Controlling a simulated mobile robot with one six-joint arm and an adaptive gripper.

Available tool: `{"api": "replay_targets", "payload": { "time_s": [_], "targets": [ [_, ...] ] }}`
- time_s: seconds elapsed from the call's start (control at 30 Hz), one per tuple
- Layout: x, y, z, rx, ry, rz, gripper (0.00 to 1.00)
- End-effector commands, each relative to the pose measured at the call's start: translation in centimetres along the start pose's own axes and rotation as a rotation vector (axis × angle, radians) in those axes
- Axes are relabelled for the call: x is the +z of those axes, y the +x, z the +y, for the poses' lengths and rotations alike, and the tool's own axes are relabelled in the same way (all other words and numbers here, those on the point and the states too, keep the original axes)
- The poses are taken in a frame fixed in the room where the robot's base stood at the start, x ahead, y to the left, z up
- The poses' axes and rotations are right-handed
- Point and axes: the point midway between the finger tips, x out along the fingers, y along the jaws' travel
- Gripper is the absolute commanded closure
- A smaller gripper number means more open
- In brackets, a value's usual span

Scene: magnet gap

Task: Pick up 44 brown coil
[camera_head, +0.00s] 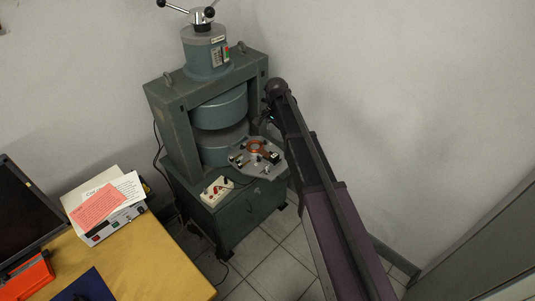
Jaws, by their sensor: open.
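The brown coil (256,146) is a small copper-coloured ring. It lies on a grey plate (265,170) that sticks out at the front of the magnet stand. My arm reaches in from the lower right. My gripper (264,120) is small and dark in this view, open, and hangs beside the magnet's right column. It appears above and slightly right of the coil in the picture, apart from it. Its fingers are hard to make out against the dark stand.
The green magnet (220,107) with two round poles stands behind the plate. A cream box with knobs (217,190) sits on the cabinet. At lower left a wooden table (150,262) holds a monitor (22,210) and an instrument with papers (104,205). Tiled floor is free near the cabinet.

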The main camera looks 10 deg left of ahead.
Motion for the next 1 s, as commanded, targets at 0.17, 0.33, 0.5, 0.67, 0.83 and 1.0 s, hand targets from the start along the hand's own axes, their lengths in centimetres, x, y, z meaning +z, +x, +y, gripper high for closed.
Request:
{"api": "replay_targets", "payload": {
  "time_s": [0.17, 0.33, 0.5, 0.67, 0.83, 1.0],
  "targets": [
    [0.0, 0.0, 0.1, 0.000, 0.000, 0.000, 0.23],
    [0.0, 0.2, 0.1, 0.000, 0.000, 0.000, 0.23],
    [-0.1, 1.0, 0.2, 0.000, 0.000, 0.000, 0.23],
    [-0.1, 2.2, 0.2, 0.000, 0.000, 0.000, 0.23],
    [-0.1, 3.5, 0.2, 0.000, 0.000, 0.000, 0.23],
    [-0.1, 4.8, 0.2, 0.000, 0.000, 0.000, 0.23]
  ]
}}
